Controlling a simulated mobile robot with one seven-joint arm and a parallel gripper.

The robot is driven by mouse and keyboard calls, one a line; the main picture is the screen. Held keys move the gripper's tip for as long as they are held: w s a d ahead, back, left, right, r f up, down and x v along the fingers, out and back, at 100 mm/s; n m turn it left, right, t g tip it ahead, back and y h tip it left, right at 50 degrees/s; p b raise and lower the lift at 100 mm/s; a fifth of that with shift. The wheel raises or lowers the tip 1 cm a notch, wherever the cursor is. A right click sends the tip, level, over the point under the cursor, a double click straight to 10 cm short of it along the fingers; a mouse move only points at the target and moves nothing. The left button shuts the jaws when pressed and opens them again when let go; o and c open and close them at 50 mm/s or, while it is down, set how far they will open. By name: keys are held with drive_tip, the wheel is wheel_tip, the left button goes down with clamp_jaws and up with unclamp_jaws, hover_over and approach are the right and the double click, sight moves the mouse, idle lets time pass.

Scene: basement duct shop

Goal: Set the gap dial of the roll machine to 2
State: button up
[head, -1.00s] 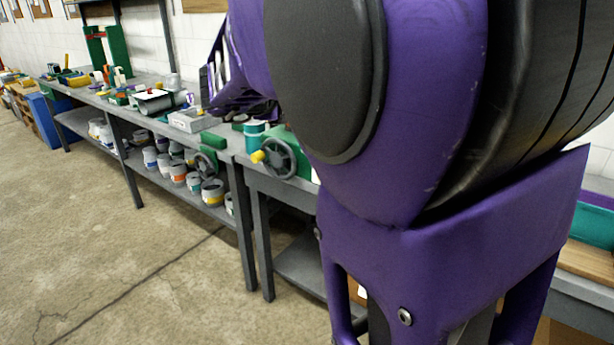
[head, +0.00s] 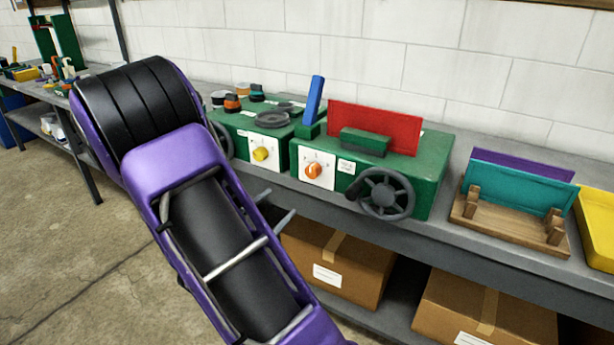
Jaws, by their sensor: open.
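Two green machines stand side by side on the grey bench. The right machine (head: 425,175) has a white dial plate with an orange knob (head: 313,170), a dark handwheel and a red sheet standing on top. The left machine (head: 238,128) has a white plate with a yellow knob (head: 260,154) and a grey disc on top. The lettering and dial numbers are too small to read, so I cannot tell which is the roll machine. My gripper (head: 279,206) shows only as two parted grey fingers below the bench edge, empty; the rest is hidden behind my purple arm.
A blue upright piece (head: 313,98) stands between the machines. To the right is a wooden rack (head: 505,228) with teal and purple sheets, then a yellow item (head: 597,225). Cardboard boxes (head: 335,262) sit on the lower shelf. Open concrete floor lies at left.

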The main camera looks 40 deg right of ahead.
sight(310, 173)
drive_tip(key=x, duration=1.5)
drive_tip(key=shift+d, duration=0.15)
clamp_jaws()
